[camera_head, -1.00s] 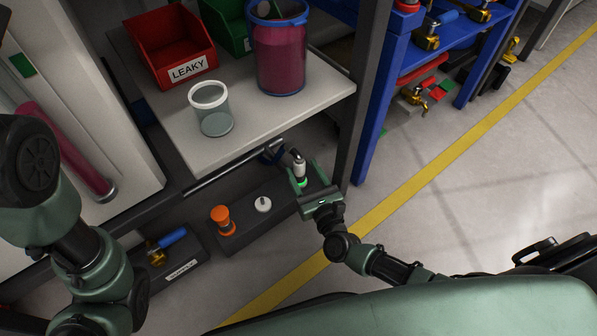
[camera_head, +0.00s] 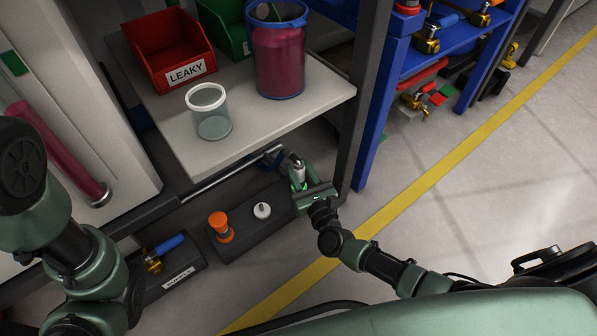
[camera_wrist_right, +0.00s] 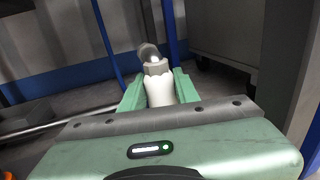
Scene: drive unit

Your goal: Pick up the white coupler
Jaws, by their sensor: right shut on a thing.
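The white coupler (camera_head: 298,173) stands at the right end of the dark box below the shelf. It is a white body with a grey metal top and also shows in the right wrist view (camera_wrist_right: 160,91). My right gripper (camera_head: 301,182) is shut on it, with one green finger on each side in the right wrist view (camera_wrist_right: 160,94). I cannot tell whether the coupler's foot still touches the box. My left arm shows at the left edge of the head view, but its gripper is out of view.
An orange knob (camera_head: 221,228) and a small white disc-shaped piece (camera_head: 262,210) stand on the dark box (camera_head: 246,240). The shelf (camera_head: 290,118) overhangs behind, with a clear cup (camera_head: 209,113) near its front. A dark post (camera_head: 354,150) rises close right of the gripper.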

